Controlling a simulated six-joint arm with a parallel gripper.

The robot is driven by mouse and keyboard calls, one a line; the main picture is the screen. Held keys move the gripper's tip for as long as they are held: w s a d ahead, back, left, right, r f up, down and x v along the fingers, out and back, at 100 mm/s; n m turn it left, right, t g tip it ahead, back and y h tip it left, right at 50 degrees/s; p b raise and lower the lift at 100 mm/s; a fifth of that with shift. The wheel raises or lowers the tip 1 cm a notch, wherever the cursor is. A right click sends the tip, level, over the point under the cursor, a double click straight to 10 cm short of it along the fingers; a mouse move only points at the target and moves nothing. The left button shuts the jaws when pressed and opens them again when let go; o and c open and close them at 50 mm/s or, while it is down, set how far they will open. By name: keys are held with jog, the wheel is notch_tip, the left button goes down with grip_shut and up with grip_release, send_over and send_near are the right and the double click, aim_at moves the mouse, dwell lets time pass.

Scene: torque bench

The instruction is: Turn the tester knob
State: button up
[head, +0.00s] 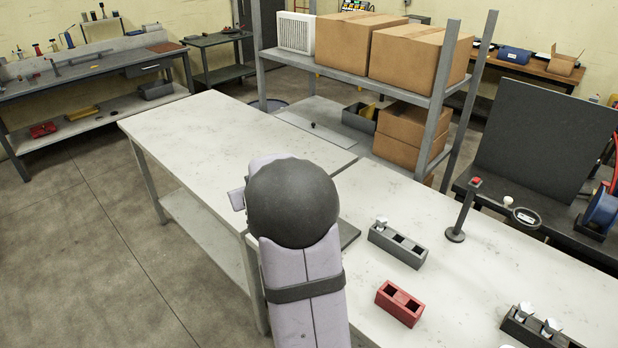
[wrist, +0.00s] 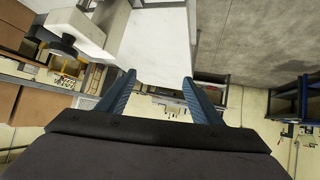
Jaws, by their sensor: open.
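No part is clearly marked as the tester knob. A small dark knob (head: 313,125) stands on a flat pale plate (head: 335,137) near the shelf in the head view; I cannot tell if it belongs to the tester. A dark flat slab (head: 349,235) shows just right of my arm, mostly hidden behind it. My gripper is hidden behind my arm in the head view. In the wrist view my gripper (wrist: 159,78) is open, with two blue fingers wide apart and nothing between them. The pale bench top (wrist: 160,45) shows beyond the fingers.
On the bench (head: 215,133) are a grey block (head: 408,252) with a white piece, a red two-hole block (head: 399,304), a dark block (head: 518,333) with white pieces and a red-topped post (head: 464,212). A shelf (head: 360,85) holds boxes. The bench's left part is clear.

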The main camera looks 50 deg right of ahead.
jog(key=d+t+b, duration=0.2)
jog(key=d, duration=0.4)
jog(key=s+d+n+t+y+b, duration=0.1)
jog(key=d+t+b, duration=0.1)
jog(key=d, duration=0.5)
jog(key=s+d+f+t+b, duration=0.1)
jog(key=d+t+b, duration=0.1)
jog(key=d, duration=0.5)
jog(key=shift+n+t, duration=0.3)
jog(key=shift+t, duration=0.1)
jog(key=s+d+f+n+t+y+b, duration=0.1)
jog(key=s+d+f+y+b, duration=0.15)
jog(key=s, duration=0.25)
jog(key=shift+y, duration=0.25)
jog(key=shift+w+a+r+p, duration=0.1)
jog(key=shift+w+p, duration=0.8)
jog(key=shift+w, duration=0.8)
jog(key=shift+w+a+r+p, duration=0.1)
jog(key=shift+w+p, duration=0.8)
jog(key=shift+w, duration=0.75)
jog(key=c, duration=1.1)
jog(key=shift+o, duration=0.2)
